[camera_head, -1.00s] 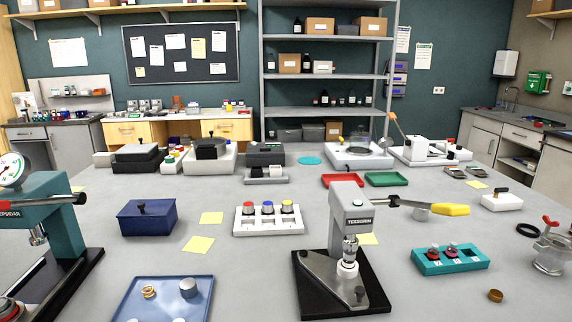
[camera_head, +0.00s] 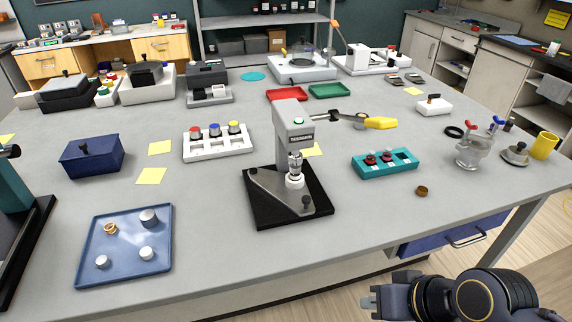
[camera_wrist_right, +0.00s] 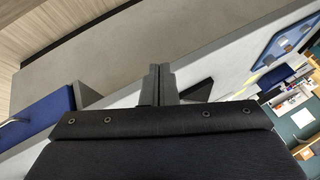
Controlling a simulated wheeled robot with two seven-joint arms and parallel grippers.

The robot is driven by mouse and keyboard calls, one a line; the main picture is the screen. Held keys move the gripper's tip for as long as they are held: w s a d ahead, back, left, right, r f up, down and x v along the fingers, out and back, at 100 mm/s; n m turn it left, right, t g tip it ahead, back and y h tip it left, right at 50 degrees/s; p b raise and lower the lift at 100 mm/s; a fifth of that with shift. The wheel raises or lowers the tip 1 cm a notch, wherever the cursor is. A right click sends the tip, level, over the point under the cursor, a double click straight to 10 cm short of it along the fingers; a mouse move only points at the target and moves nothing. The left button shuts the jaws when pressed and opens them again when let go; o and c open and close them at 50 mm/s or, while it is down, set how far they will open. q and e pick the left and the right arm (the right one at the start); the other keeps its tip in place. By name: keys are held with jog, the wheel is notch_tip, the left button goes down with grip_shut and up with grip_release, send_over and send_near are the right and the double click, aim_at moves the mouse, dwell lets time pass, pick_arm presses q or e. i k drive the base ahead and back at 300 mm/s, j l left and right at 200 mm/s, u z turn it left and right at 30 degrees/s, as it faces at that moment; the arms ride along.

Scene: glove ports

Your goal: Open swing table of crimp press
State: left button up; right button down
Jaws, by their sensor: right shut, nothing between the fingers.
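The crimp press (camera_head: 290,130) stands upright on its black base in the middle of the table, with a grey head and a lever ending in a yellow grip (camera_head: 380,123). Its swing table (camera_head: 272,194) is a grey, roughly triangular plate low on the base, with a dark knob (camera_head: 307,202) at its front right corner. A vial (camera_head: 295,178) stands on the plate below the press head. My right gripper (camera_head: 376,301) is low at the bottom right, in front of the table edge, shut and empty. Its closed fingers (camera_wrist_right: 160,84) show in the right wrist view. My left gripper is out of view.
A blue tray (camera_head: 85,262) with small items lies front left. The tabletop just before the press is clear.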

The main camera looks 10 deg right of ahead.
aim_at(295, 195)
jog(key=l+u, duration=0.25)
jog(key=k+l+u, duration=0.2)
jog(key=l, duration=0.2)
jog(key=k+l+u, duration=0.1)
jog(key=l+u, duration=0.15)
jog(key=l, duration=0.1)
